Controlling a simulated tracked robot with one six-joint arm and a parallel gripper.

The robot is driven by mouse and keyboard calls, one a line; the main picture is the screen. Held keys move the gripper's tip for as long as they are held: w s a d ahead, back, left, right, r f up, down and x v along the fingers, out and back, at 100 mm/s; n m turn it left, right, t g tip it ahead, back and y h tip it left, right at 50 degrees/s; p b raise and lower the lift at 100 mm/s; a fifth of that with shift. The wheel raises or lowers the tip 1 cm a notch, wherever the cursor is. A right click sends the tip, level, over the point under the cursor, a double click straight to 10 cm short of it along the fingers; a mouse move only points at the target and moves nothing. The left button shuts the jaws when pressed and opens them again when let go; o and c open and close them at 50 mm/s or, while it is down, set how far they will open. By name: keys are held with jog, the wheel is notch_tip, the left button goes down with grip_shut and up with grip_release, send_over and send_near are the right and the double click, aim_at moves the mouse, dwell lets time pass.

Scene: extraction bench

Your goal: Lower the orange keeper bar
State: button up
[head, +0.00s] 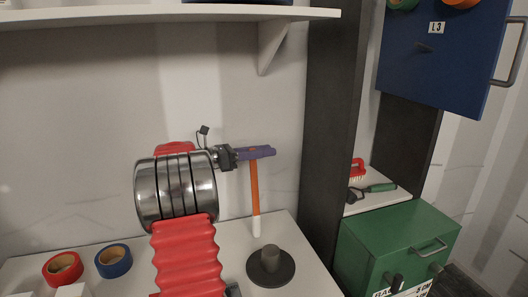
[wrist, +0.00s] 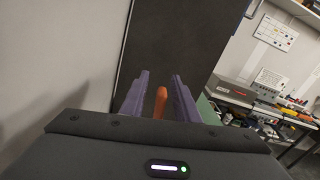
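The orange keeper bar (head: 255,188) stands nearly upright in the head view, with a white lower end (head: 256,228) over the bench. My gripper (head: 270,151) has purple fingers at the bar's top, pointing right. In the wrist view the end of the orange bar (wrist: 160,102) lies between the two fingers of my gripper (wrist: 160,76). A narrow gap shows on each side of it, so the gripper looks open around the bar. The fingers hide part of the bar's top in the head view.
A dark round base with a grey post (head: 270,265) stands on the bench (head: 312,270) near the bar's lower end. Red (head: 62,268) and blue (head: 113,261) tape rolls lie left. A dark upright panel (head: 335,130) and green box (head: 400,245) stand right. A shelf (head: 150,14) overhangs.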

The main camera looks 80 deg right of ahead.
jog(key=shift+s, duration=0.15)
grip_shut()
jog(key=shift+d, duration=0.15)
dwell(0.5)
